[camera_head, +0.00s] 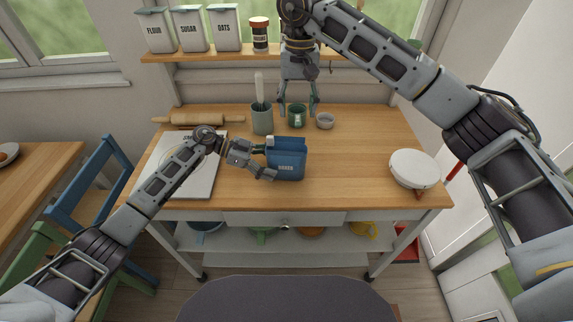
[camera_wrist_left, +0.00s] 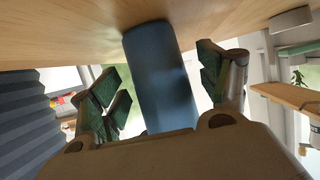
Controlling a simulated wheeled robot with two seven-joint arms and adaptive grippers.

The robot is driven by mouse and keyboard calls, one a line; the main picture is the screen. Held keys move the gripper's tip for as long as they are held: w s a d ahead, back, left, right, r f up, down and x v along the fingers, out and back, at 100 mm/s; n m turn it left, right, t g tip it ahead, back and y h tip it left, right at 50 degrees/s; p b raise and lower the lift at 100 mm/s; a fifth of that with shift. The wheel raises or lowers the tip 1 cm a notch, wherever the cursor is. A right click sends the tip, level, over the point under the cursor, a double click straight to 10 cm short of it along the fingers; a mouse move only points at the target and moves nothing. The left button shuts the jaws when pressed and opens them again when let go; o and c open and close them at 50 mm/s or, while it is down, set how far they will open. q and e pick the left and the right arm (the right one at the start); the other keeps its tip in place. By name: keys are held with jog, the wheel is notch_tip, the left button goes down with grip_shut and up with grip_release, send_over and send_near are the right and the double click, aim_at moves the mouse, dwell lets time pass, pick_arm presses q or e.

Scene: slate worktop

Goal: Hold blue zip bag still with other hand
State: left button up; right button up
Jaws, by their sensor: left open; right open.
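In the left wrist view the bag (camera_wrist_left: 160,72) lies between the two spread green-padded fingers of the left gripper (camera_wrist_left: 162,84), with a gap visible on each side. My right gripper (camera_head: 297,112) is open and points down at the back of the worktop, around or just behind the green mug (camera_head: 297,117); I cannot tell whether it touches.
A utensil crock (camera_head: 262,119) and a small grey bowl (camera_head: 325,121) flank the mug. A rolling pin (camera_head: 197,119) lies at back left, by a white board (camera_head: 203,181). The worktop (camera_head: 352,171) right of the bag is clear.

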pick_arm(q)
jog(key=v, duration=1.1)
jog(key=shift+a, duration=0.2)
dwell(0.4)
